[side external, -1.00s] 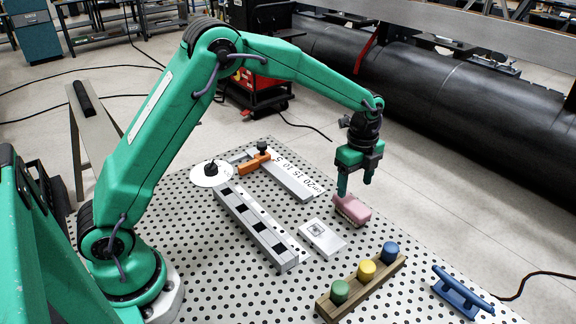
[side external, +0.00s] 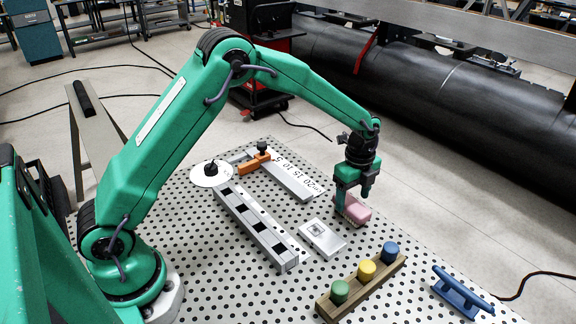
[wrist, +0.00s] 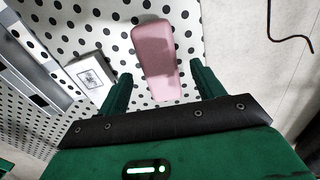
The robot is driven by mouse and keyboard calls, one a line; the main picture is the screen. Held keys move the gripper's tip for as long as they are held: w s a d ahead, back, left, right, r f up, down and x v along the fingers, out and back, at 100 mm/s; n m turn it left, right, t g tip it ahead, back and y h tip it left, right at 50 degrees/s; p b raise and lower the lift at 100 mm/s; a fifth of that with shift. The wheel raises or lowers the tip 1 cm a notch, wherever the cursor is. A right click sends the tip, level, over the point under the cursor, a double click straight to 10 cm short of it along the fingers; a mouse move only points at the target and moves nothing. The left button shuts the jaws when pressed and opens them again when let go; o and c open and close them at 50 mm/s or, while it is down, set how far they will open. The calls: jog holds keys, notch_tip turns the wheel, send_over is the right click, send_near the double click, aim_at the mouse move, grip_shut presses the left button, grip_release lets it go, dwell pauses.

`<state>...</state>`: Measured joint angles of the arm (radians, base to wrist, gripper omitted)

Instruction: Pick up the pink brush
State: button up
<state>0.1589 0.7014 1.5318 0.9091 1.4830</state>
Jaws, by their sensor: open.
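The pink brush (side external: 358,211) lies on the white perforated table, and tan bristles show along its lower edge in the side view. In the wrist view its smooth pink back (wrist: 155,50) extends upward from between my fingers. My gripper (side external: 351,203) is low over the brush, pointing down, with its fingers apart. One finger hides the brush's left end in the side view. In the wrist view a finger stands on each side of the brush's near end, with gaps visible, and nothing is gripped.
A white plate with a square print (side external: 323,236) lies left of the brush. A wooden rack (side external: 345,296) with green, yellow and blue pegs stands in front. A blue cleat-like piece (side external: 462,292) is at the right. A long grey rail (side external: 250,230) lies further left.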

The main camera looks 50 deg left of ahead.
aim_at(352, 203)
jog(key=shift+f, duration=1.6)
jog(key=c, duration=1.1)
